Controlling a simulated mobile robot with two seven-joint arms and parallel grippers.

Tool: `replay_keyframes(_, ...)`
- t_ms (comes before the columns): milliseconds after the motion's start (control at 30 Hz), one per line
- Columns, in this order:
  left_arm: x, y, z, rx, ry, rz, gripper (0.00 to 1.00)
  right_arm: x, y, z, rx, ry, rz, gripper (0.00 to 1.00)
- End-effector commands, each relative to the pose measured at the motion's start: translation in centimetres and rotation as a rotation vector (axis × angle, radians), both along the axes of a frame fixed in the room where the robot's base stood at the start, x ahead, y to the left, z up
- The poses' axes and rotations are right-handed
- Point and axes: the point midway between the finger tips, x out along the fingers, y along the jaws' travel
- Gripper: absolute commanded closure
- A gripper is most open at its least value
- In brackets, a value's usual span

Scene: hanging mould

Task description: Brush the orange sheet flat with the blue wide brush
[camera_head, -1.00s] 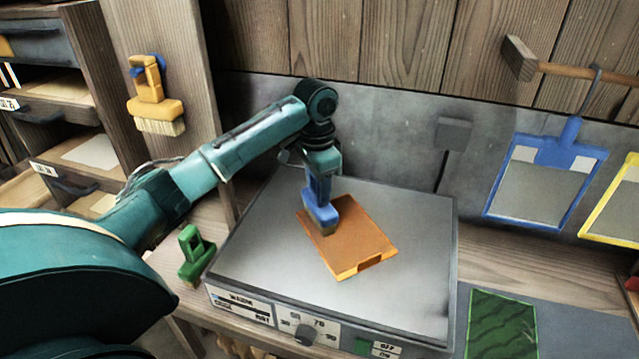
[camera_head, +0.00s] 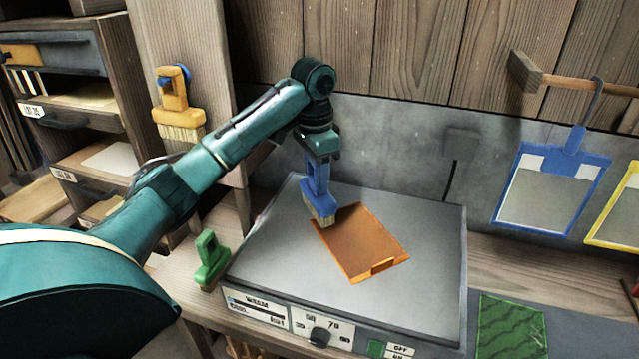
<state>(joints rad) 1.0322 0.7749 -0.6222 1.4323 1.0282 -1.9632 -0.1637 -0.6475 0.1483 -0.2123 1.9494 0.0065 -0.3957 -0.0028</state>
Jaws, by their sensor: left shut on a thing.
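The orange sheet (camera_head: 362,245) lies at an angle on the grey top of the warming plate (camera_head: 430,220). Its near edge looks raised, with a small tab. My left gripper (camera_head: 318,165) is shut on the blue wide brush (camera_head: 319,196), which it holds upright with the bristles down. The bristles are at the sheet's far left corner; I cannot tell whether they touch the sheet or the plate beside it. My right gripper is out of view.
A green brush (camera_head: 211,260) stands left of the plate. A yellow brush (camera_head: 177,105) hangs on the post. A blue-framed screen (camera_head: 552,185) hangs from a rod at right. A green patterned sheet (camera_head: 510,328) lies at front right.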

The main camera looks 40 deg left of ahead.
Motion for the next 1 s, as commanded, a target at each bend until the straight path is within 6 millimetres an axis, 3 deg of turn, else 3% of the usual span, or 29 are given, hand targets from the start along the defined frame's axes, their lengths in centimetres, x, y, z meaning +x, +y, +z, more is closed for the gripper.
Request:
replay_keyframes(300,0.0,0.7,2.3,0.000,-0.001,0.006,0.75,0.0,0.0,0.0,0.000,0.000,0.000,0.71)
replay_keyframes(800,0.0,0.7,2.3,0.000,-0.001,0.006,0.75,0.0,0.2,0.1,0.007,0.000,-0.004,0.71)
replay_keyframes(900,-0.1,0.0,2.1,0.004,-0.004,0.018,0.75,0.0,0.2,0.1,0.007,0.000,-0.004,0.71)
replay_keyframes(1000,-0.4,-1.9,1.7,0.010,-0.013,0.064,0.75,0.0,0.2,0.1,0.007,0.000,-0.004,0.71)
